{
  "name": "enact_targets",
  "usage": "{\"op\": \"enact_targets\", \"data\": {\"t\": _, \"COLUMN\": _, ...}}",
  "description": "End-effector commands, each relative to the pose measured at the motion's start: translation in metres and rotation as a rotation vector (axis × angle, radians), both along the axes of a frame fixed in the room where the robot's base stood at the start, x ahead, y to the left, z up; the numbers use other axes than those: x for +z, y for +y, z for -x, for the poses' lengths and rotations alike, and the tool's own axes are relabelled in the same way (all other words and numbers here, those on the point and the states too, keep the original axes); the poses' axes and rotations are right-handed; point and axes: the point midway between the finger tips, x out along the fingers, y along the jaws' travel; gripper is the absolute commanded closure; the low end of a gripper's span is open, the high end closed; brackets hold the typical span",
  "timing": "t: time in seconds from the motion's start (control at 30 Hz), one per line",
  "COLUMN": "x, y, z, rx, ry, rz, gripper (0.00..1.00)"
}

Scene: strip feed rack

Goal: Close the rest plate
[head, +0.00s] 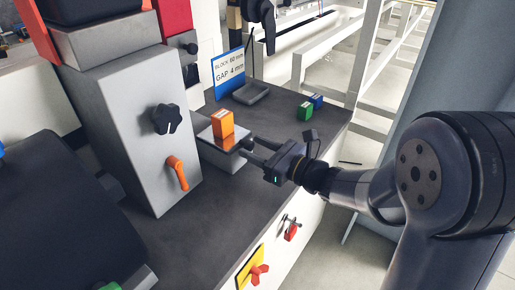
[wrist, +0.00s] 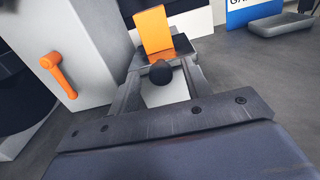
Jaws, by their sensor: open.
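The rest plate (head: 212,139) is a light metal plate on a grey block beside the grey machine housing. An orange block (head: 222,124) stands on it; the block also shows in the wrist view (wrist: 155,30). A black round knob (wrist: 160,74) sticks out from the plate's near side toward me. My gripper (head: 247,149) is open at that knob. In the wrist view its two fingers (wrist: 163,80) lie on either side of the knob with a gap visible. Whether a finger touches the knob I cannot tell.
The housing carries a black star knob (head: 167,118) and an orange lever (head: 177,173). Behind are a blue and white sign (head: 229,71) and a grey tray (head: 251,92). A green block (head: 305,112) and a blue block (head: 317,101) stand at the back right. The dark bench is clear in front.

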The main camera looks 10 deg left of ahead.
Motion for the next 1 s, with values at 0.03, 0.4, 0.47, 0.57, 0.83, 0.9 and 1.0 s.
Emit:
{"op": "enact_targets", "data": {"t": 0.03, "x": 0.0, "y": 0.0, "z": 0.0, "rx": 0.0, "ry": 0.0, "rz": 0.0, "gripper": 0.55}}
{"op": "enact_targets", "data": {"t": 0.4, "x": 0.0, "y": 0.0, "z": 0.0, "rx": 0.0, "ry": 0.0, "rz": 0.0, "gripper": 0.86}}
{"op": "enact_targets", "data": {"t": 0.47, "x": 0.0, "y": -0.001, "z": 0.0, "rx": 0.0, "ry": 0.0, "rz": 0.0, "gripper": 0.91}}
{"op": "enact_targets", "data": {"t": 0.57, "x": 0.0, "y": 0.0, "z": 0.0, "rx": 0.0, "ry": 0.0, "rz": 0.0, "gripper": 0.99}}
{"op": "enact_targets", "data": {"t": 0.83, "x": 0.0, "y": 0.0, "z": 0.0, "rx": 0.0, "ry": 0.0, "rz": 0.0, "gripper": 1.0}}
{"op": "enact_targets", "data": {"t": 0.9, "x": -0.001, "y": 0.004, "z": -0.002, "rx": 0.001, "ry": 0.0, "rz": 0.001, "gripper": 1.0}}
{"op": "enact_targets", "data": {"t": 1.0, "x": -0.002, "y": 0.02, "z": -0.008, "rx": 0.004, "ry": -0.001, "rz": 0.0, "gripper": 1.0}}
